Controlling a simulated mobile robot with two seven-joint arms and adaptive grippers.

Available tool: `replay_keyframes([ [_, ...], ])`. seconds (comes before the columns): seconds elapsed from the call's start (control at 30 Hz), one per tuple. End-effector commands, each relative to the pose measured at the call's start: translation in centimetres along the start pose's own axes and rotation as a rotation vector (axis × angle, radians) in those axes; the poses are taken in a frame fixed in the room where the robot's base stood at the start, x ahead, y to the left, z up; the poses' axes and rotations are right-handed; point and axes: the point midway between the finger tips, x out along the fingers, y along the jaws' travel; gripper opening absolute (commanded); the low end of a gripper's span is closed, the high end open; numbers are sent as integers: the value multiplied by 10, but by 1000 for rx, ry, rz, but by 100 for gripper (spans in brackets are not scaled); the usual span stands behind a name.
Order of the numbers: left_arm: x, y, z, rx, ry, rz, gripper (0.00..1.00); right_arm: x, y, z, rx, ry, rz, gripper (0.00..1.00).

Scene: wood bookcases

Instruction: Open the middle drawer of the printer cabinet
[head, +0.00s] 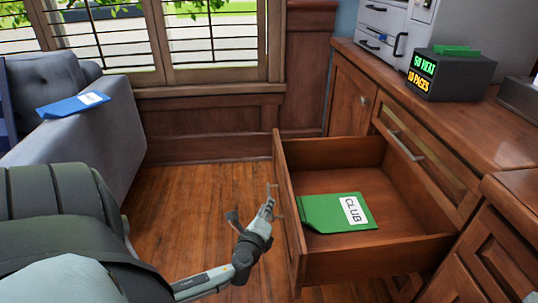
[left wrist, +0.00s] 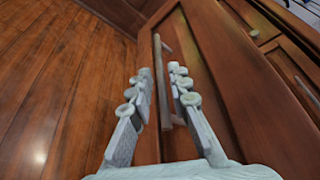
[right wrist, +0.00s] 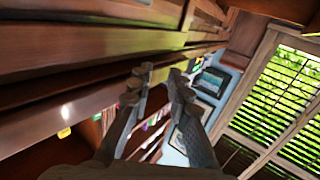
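A wooden drawer (head: 375,262) of the printer cabinet (head: 455,125) is pulled far out, below a closed drawer front with a metal handle (head: 406,146). A green folder marked CLUB (head: 325,213) lies inside it. My left gripper (head: 254,213) is at the outer face of the open drawer. In the left wrist view, the drawer's bar handle (left wrist: 161,85) runs between the left fingertips (left wrist: 161,82), which stand apart with gaps beside the bar. My right gripper (right wrist: 161,75) is open and empty in the right wrist view, close to wooden cabinet or shelf edges.
A printer (head: 395,28) and a black box with lit text (head: 450,75) stand on the cabinet top. A grey sofa (head: 105,130) with a blue folder (head: 73,104) is at the left. Wooden floor (head: 195,185) is clear between the sofa and the drawer.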

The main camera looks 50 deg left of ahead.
Motion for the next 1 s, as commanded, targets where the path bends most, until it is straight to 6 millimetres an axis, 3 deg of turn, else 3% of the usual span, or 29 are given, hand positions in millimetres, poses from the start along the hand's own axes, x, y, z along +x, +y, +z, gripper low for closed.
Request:
replay_keyframes([
  [0.2,-48,1,0,0,0,2,18,0,0,0,0,1,0,18],
  [0.4,-74,0,1,1,-2,1,18,0,0,0,0,1,1,18],
  [1.0,-80,0,1,1,-3,0,18,0,0,-1,0,2,1,18],
])
